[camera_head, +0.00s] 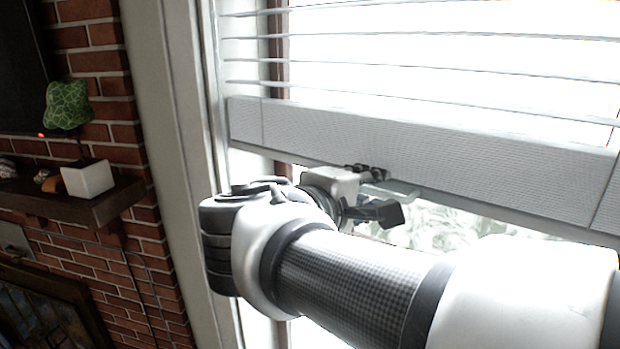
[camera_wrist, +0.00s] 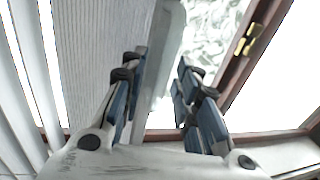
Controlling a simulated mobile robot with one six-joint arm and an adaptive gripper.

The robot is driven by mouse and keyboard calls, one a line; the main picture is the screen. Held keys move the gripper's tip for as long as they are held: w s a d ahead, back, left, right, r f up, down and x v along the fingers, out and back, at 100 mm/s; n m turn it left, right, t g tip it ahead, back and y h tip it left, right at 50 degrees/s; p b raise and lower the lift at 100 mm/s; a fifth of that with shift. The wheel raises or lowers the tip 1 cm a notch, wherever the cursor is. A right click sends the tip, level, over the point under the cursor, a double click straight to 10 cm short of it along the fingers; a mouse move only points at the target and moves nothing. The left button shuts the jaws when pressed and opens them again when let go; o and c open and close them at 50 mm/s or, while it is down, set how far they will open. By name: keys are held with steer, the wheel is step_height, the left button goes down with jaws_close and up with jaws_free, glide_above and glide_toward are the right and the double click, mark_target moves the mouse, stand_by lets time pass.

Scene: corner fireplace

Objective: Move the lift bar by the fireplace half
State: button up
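The lift bar (camera_head: 430,165) is the wide, pale, finely textured bottom rail of the window blind. In the head view it runs across the window, sloping down to the right. A thin pale lip (camera_head: 405,190) shows along its lower edge by my gripper (camera_head: 377,192). In the wrist view the lift bar (camera_wrist: 85,45) fills the left, and the pale lip (camera_wrist: 168,45) runs between the two blue-padded fingers. My gripper (camera_wrist: 162,62) is open, with one finger beside the bar and the other across a gap. I cannot tell whether either finger touches it.
Thin blind slats (camera_head: 420,35) hang above the bar. A brown window frame with a brass latch (camera_wrist: 248,40) lies right in the wrist view.

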steer(key=shift+s, duration=0.15)
steer(key=shift+c, duration=0.3)
jaws_close()
stand_by(0.5)
